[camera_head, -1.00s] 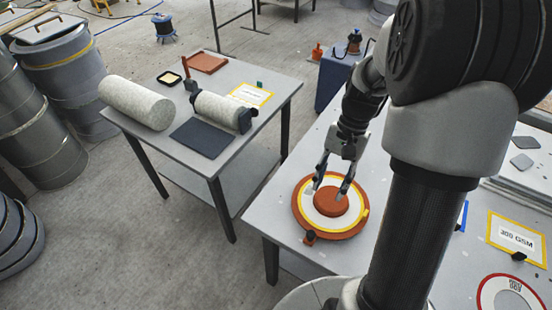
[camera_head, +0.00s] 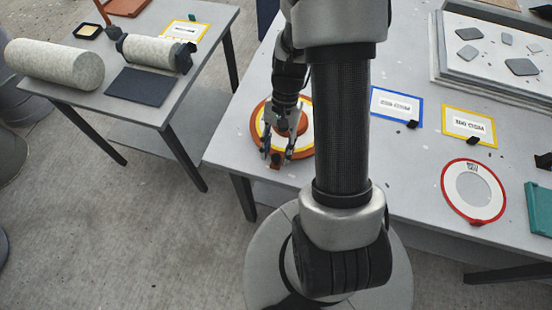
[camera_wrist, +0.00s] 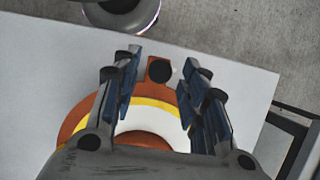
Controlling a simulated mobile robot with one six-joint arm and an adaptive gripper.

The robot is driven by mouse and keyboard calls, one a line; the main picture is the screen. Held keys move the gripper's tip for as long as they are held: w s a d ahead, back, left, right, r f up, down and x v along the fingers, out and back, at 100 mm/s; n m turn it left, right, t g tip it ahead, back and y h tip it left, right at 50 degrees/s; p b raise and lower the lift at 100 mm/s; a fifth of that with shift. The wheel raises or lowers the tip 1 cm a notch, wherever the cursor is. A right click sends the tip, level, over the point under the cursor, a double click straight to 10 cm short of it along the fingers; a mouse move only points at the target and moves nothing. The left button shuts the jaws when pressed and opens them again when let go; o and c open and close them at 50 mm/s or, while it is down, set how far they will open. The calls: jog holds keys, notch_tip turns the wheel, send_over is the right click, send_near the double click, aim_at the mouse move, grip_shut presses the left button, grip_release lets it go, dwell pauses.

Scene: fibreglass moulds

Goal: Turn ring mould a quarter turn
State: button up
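The ring mould (camera_head: 256,128) is a round orange disc with white and yellow rings and a raised orange hub. It lies on the grey table, partly hidden by my arm. A small orange block with a dark round top (camera_wrist: 159,70) sits at its front rim; it also shows in the head view (camera_head: 275,161). My gripper (camera_head: 277,157) points down over the front part of the mould. In the wrist view my gripper (camera_wrist: 161,62) is open, with one finger on each side of the block. Gaps show between the fingers and the block.
To the right lie a blue-framed card (camera_head: 397,105), a yellow-framed card (camera_head: 469,123), a red-rimmed disc (camera_head: 474,191) and a teal piece (camera_head: 540,208). A pale tray (camera_head: 447,78) with several grey pieces stands behind. A second table (camera_head: 208,83) with rolls stands left across a floor gap.

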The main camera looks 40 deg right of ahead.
jog(key=shift+b+x, duration=0.35)
jog(key=shift+x, duration=1)
jog(key=shift+c, duration=0.2)
grip_shut()
